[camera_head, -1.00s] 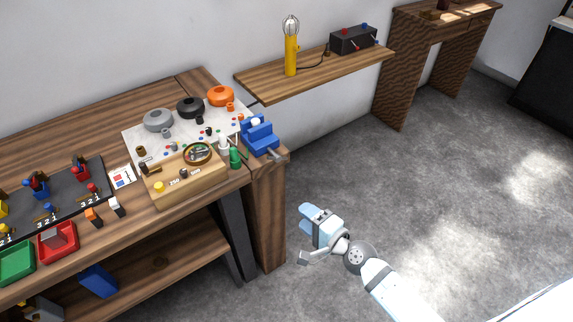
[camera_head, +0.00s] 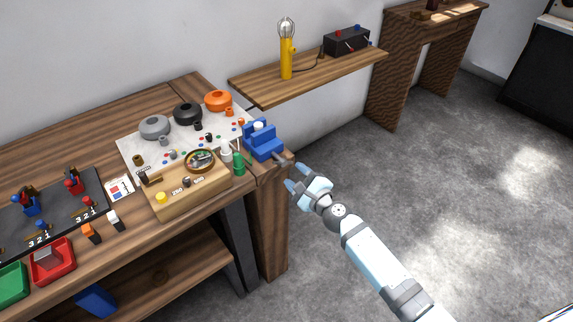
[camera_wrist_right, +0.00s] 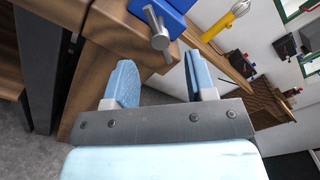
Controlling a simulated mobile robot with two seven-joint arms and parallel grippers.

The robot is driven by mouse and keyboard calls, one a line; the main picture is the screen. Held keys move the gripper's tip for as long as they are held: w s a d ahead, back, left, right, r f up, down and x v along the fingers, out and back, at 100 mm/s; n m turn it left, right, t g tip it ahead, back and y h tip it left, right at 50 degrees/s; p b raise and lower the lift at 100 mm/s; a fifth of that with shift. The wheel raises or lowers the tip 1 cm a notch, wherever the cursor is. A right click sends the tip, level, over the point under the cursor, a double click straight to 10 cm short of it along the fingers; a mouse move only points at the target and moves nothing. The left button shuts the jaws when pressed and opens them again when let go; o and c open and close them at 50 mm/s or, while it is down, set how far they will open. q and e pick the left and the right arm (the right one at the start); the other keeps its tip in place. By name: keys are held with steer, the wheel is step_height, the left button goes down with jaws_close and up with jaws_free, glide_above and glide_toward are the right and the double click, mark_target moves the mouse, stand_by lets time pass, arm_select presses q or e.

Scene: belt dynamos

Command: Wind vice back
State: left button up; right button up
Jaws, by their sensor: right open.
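The blue vice (camera_head: 264,143) sits at the right corner of the wooden workbench, with a white round piece between its jaws. Its grey screw end and handle (camera_head: 284,157) stick out past the bench edge. In the right wrist view the vice (camera_wrist_right: 178,8) is at the top, and its grey screw with cross bar (camera_wrist_right: 160,40) lies beyond the fingertips. My right gripper (camera_head: 295,178) is open and empty, just right of and below the handle, apart from it. The right wrist view shows both light blue fingers (camera_wrist_right: 160,76) spread. My left gripper is not in view.
Green and white bottles (camera_head: 238,160) stand left of the vice, beside a wooden meter box (camera_head: 190,196). A wall shelf (camera_head: 310,77) with a yellow lamp (camera_head: 287,55) is behind. Bare floor (camera_head: 450,190) lies to the right.

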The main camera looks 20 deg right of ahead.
mark_target(284, 164)
steer(key=x, duration=0.5)
steer(key=c, duration=0.9)
